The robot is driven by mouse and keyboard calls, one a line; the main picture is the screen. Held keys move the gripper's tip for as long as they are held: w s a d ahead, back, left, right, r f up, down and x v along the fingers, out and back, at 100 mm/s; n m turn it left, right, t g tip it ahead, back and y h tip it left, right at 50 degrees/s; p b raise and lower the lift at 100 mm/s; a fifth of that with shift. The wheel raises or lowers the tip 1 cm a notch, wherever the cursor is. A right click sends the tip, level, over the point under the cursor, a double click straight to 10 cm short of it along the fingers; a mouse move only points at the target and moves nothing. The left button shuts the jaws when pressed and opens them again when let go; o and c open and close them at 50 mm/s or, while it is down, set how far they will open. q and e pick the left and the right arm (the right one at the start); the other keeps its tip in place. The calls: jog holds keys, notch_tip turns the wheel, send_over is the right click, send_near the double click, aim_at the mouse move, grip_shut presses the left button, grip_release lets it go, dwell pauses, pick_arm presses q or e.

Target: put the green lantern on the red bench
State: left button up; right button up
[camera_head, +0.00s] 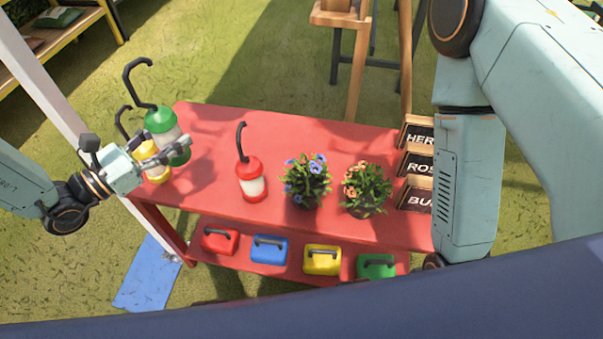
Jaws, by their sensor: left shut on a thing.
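The green lantern (160,121), with a green cap, a pale body and a black hook, is at the left end of the red bench (300,138). My left gripper (180,147) reaches in from the left and is shut on the green lantern, covering part of its body. I cannot tell whether the lantern's base touches the bench top. A yellow lantern (156,172) is just beside it, partly hidden by my gripper. A red lantern (252,181) stands upright on the bench to the right. My right gripper is out of view; only my right arm shows.
Two potted flowers, blue (306,181) and pink (366,188), stand right of the red lantern. Wooden signs (415,164) are at the bench's right end. Several coloured cans (270,249) sit on the lower shelf. The bench top's back middle is clear.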

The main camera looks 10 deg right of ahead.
pick_arm(q)
jog(key=f, duration=0.1)
jog(key=w+d+f+b, duration=0.1)
jog(key=w+f+b, duration=0.1)
jog(key=shift+w+d+f, duration=0.2)
jog(key=shift+d+f, duration=0.05)
jog(key=f+b, duration=0.1)
jog(key=f, duration=0.1)
jog(key=f+b, duration=0.1)
jog(key=f, duration=0.1)
jog(key=f+b, duration=0.1)
jog(key=f, duration=0.2)
jog(key=shift+w+d, duration=0.1)
jog(key=shift+w, duration=0.25)
notch_tip(320, 180, down, 3)
jog(key=shift+s+d+f+b, duration=0.1)
jog(key=shift+b, duration=0.8)
jog(key=shift+f, duration=0.2)
jog(key=shift+r, duration=0.1)
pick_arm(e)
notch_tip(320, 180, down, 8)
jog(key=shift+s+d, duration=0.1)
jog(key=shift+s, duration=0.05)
